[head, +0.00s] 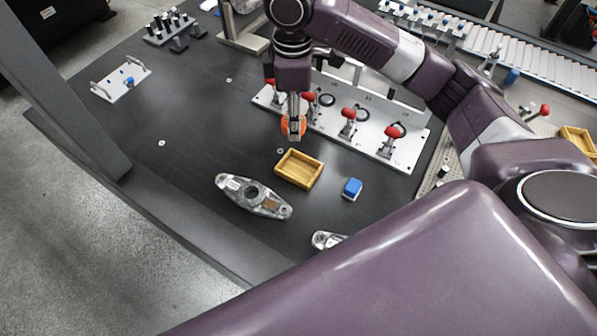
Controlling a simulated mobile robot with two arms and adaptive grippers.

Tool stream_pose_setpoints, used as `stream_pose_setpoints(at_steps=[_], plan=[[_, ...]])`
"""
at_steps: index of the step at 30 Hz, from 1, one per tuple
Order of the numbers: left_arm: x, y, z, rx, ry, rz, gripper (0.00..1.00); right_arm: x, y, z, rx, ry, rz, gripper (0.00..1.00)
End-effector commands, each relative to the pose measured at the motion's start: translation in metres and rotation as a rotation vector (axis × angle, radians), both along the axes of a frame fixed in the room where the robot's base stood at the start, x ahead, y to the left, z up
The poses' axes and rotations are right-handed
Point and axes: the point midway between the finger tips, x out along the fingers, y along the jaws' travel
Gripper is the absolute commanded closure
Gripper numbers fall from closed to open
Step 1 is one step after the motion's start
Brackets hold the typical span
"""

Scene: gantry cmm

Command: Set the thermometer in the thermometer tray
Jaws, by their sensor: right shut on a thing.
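My right gripper (293,133) points down over the dark table and is shut on a small orange thing, which looks like the thermometer (287,127). The fingers partly hide it, so its full shape does not show. An empty wooden tray with raised sides (285,177), likely the thermometer tray, lies just in front of the gripper and slightly right of it. The gripper is beyond the tray's far edge, not over its middle. My left gripper is not in view.
A metal casting (231,186) lies left of the tray, and a blue block (352,188) lies right of it. A clamp plate with red-handled clamps (405,160) stands behind. Another metal part (325,240) is partly hidden by my arm. The table's left middle is clear.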

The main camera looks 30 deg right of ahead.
Motion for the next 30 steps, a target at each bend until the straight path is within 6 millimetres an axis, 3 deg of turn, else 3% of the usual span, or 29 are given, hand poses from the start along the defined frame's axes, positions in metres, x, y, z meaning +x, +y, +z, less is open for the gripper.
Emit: stream_pose_setpoints(at_steps=[9,17,20,30], plan=[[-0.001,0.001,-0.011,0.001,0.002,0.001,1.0,0.027,-0.023,-0.028,0.001,0.001,0.424,0.92],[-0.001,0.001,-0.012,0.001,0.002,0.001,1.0,0.034,-0.031,-0.041,0.001,0.0,0.57,0.92],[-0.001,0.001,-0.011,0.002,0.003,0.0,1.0,0.033,-0.031,-0.057,0.001,0.003,0.58,0.92],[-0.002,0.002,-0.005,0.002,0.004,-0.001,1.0,0.032,-0.031,-0.146,0.002,0.004,0.578,0.92]])
